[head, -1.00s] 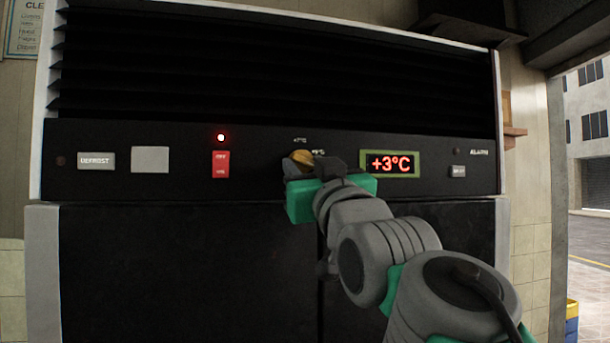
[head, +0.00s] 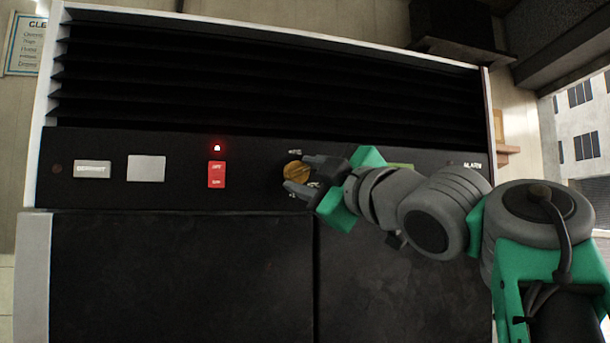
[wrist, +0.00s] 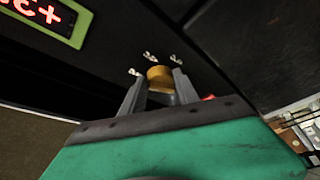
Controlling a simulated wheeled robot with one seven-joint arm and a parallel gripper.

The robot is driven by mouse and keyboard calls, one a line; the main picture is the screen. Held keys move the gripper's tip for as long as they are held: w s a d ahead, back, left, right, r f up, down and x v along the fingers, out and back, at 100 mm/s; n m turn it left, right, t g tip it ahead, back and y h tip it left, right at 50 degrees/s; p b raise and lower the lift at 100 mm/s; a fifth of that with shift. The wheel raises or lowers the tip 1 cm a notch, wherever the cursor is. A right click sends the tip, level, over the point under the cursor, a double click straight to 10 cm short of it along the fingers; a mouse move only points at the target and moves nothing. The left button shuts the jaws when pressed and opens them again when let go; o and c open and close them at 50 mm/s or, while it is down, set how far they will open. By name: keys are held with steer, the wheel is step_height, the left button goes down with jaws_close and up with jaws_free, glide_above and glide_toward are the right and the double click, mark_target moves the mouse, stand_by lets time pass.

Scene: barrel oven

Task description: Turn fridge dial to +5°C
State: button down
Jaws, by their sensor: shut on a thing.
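The fridge dial (head: 294,171) is a round brass-coloured knob on the black control panel, with small white marks around it. It also shows in the wrist view (wrist: 159,74), between my fingertips. My gripper (head: 304,175) is shut on the dial, one finger above it and one below in the head view. The green-framed temperature display (head: 401,166) is mostly hidden behind my gripper in the head view. In the wrist view the display (wrist: 47,14) shows red characters upside down and cut by the frame edge, so I cannot read the digit for certain.
On the panel left of the dial are a red switch (head: 216,174) with a lit red lamp (head: 217,148) above it, a blank pale plate (head: 146,172) and a defrost button (head: 92,170). Black louvres (head: 270,90) lie above; dark fridge doors (head: 180,275) lie below.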

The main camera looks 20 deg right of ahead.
steer(key=shift+r+n+g, duration=0.1)
steer(key=shift+n+g, duration=0.2)
steer(key=shift+n, duration=0.3)
steer(key=shift+y, duration=0.3)
steer(key=c, duration=0.9)
jaws_free()
steer(key=shift+s, duration=0.1)
steer(key=b+v, duration=0.1)
steer(key=v, duration=0.6)
steer(key=shift+s+b, duration=0.3)
steer(key=shift+s, duration=0.05)
